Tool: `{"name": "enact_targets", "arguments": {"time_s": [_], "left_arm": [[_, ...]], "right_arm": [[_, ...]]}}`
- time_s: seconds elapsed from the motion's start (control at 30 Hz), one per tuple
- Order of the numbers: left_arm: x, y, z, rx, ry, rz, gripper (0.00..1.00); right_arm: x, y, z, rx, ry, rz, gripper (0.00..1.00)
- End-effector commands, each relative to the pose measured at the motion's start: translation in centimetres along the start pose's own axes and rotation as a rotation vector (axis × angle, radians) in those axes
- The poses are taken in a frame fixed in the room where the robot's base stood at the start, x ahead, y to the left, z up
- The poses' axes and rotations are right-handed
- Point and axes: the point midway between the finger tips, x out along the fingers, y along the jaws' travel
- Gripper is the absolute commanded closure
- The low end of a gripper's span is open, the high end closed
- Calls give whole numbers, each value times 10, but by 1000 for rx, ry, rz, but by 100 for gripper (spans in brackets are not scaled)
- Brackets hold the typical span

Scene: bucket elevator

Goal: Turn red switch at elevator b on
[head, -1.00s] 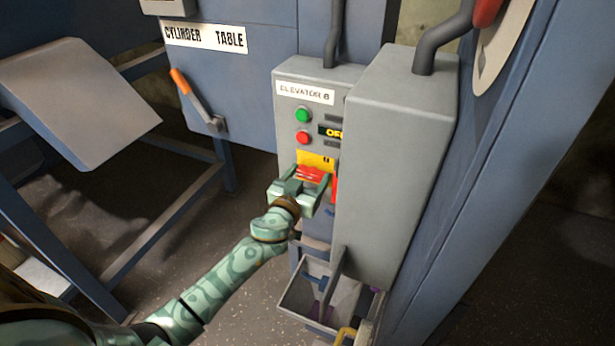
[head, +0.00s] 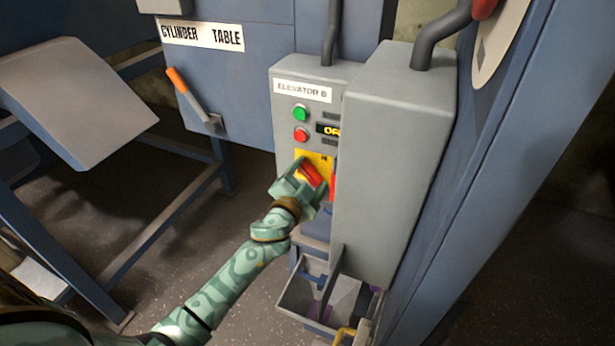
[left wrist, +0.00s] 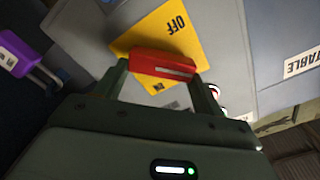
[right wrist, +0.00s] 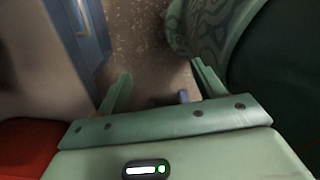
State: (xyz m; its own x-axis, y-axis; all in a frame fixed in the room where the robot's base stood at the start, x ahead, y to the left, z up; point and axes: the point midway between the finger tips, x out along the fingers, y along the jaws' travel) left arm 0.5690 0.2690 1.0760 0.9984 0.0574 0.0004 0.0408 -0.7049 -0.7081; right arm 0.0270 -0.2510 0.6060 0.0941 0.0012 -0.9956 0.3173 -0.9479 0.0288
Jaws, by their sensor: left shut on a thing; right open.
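The elevator B control box (head: 287,128) is grey with a white label. On it is a yellow plate (head: 302,156) with a red switch handle (head: 312,172). My left gripper (head: 316,181) is shut on the handle, which lies tilted in the head view. In the left wrist view the red handle (left wrist: 160,66) sits between both fingers, and the yellow plate (left wrist: 165,28) shows the word OFF near one edge. My right gripper (right wrist: 160,72) is open and empty over the floor, seen only in the right wrist view.
A larger grey box (head: 385,160) stands close on the right. A purple padlock (left wrist: 14,52) shows in the left wrist view. An orange-handled lever (head: 178,80) is at left.

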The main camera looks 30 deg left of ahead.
Motion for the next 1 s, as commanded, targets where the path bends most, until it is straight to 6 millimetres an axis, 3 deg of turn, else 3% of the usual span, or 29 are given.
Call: {"name": "enact_targets", "arguments": {"time_s": [0.6,1.0], "left_arm": [[0,7,3,557,-1,2,54],[0,9,4,761,0,3,54]], "right_arm": [[4,2,2,0,-2,2,31],[5,2,2,0,-2,2,31]]}}
